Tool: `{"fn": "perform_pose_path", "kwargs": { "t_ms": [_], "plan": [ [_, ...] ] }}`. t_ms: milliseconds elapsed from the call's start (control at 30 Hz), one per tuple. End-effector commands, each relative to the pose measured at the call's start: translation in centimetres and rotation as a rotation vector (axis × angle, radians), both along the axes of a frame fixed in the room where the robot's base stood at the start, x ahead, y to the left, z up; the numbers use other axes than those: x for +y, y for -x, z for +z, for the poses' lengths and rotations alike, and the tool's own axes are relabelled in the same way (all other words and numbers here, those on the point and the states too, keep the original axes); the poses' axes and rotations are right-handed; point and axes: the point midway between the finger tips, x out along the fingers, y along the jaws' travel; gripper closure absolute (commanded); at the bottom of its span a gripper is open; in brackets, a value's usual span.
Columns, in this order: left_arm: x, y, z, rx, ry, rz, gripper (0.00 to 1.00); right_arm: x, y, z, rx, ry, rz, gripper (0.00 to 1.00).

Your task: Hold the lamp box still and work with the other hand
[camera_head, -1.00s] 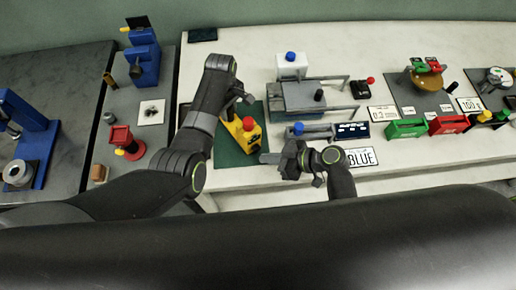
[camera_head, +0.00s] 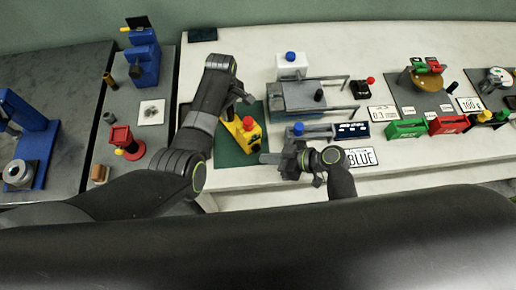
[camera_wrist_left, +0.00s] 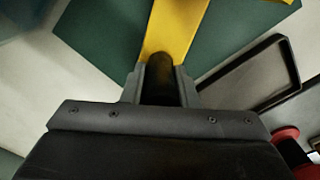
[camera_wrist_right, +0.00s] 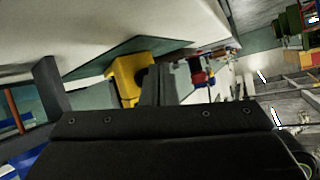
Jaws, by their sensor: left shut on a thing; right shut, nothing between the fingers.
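The yellow lamp box (camera_head: 241,134) with a red button on top sits on a green mat (camera_head: 228,152). My left gripper (camera_head: 229,112) is at its upper left side. In the left wrist view the left fingers (camera_wrist_left: 160,85) are shut on a dark round part (camera_wrist_left: 158,70) that joins the yellow body (camera_wrist_left: 175,25). My right gripper (camera_head: 268,158) is shut and empty, just below and right of the lamp box, apart from it. In the right wrist view the right fingertips (camera_wrist_right: 160,82) appear beside the yellow box (camera_wrist_right: 127,78).
A grey slide fixture (camera_head: 300,97) stands right of the mat, with a blue-knobbed bar (camera_head: 310,132) nearer. A label reading BLUE (camera_head: 361,157) lies by the front edge. Green (camera_head: 406,128) and red (camera_head: 447,124) bins are farther right. A red holder (camera_head: 125,140) stands on the left bench.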

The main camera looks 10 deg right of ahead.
Motion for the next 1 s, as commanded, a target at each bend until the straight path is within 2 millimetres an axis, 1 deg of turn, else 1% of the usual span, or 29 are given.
{"fn": "perform_pose_path", "kwargs": {
  "t_ms": [467, 733, 1000],
  "plan": [
    [0.00, -0.03, 0.05, -0.001, 0.000, 0.000, 1.00, 0.02, -0.04, 0.02, 0.000, 0.000, 0.000, 1.00],
    [0.00, -0.03, 0.05, -0.001, 0.000, 0.000, 1.00, 0.45, -0.70, 0.06, 0.000, -0.001, 0.000, 1.00],
    [0.00, -0.03, 0.04, -0.001, 0.000, 0.000, 1.00, 0.44, -0.72, 0.05, 0.000, 0.000, 0.000, 1.00]
  ]
}}
